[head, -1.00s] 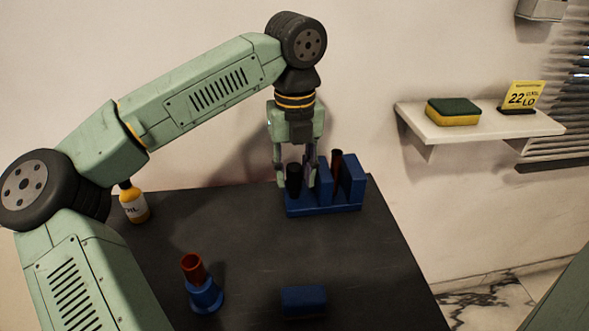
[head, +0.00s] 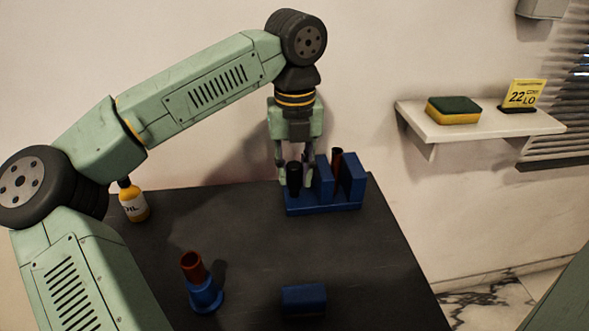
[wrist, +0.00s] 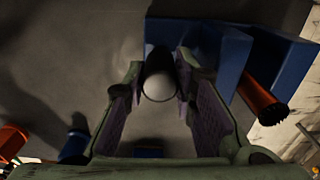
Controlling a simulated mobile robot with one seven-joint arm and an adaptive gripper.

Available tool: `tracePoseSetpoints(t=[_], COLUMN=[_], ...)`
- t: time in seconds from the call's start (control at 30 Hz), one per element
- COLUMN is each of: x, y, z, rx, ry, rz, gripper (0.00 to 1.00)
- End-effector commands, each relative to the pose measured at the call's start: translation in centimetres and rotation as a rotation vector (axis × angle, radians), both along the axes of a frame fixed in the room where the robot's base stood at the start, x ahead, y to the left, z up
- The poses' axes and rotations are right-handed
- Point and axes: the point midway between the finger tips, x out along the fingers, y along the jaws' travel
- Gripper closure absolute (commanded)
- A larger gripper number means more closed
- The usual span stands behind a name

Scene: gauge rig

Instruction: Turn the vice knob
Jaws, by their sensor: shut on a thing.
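The blue vice (head: 325,208) stands at the back right of the dark table. A dark reddish tube (head: 337,160) stands upright between its two blue jaws; its end also shows in the wrist view (wrist: 262,98). The black knob (head: 294,176) is at the vice's left end. In the wrist view, the knob (wrist: 160,62) shows a pale round end and sits between my fingers. My gripper (head: 291,168) points down and is shut on the knob. The far finger is partly hidden behind the knob and vice in the head view.
A blue stand with a red tube (head: 192,268) is at the front left, and a blue block (head: 304,300) at the front. A yellow oil bottle (head: 133,202) stands near my arm. A wall shelf (head: 480,125) holds a sponge (head: 453,110) and a yellow sign (head: 523,94).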

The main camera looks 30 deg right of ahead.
Motion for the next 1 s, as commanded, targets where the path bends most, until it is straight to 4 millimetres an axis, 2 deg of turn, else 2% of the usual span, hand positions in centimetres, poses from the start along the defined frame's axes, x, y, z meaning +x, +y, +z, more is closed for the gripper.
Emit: tracePoseSetpoints(t=[1.0], x=[0.16], y=[0.04], z=[0.09], rx=[-0.002], ry=[-0.001], rz=[-0.854], gripper=[1.00])
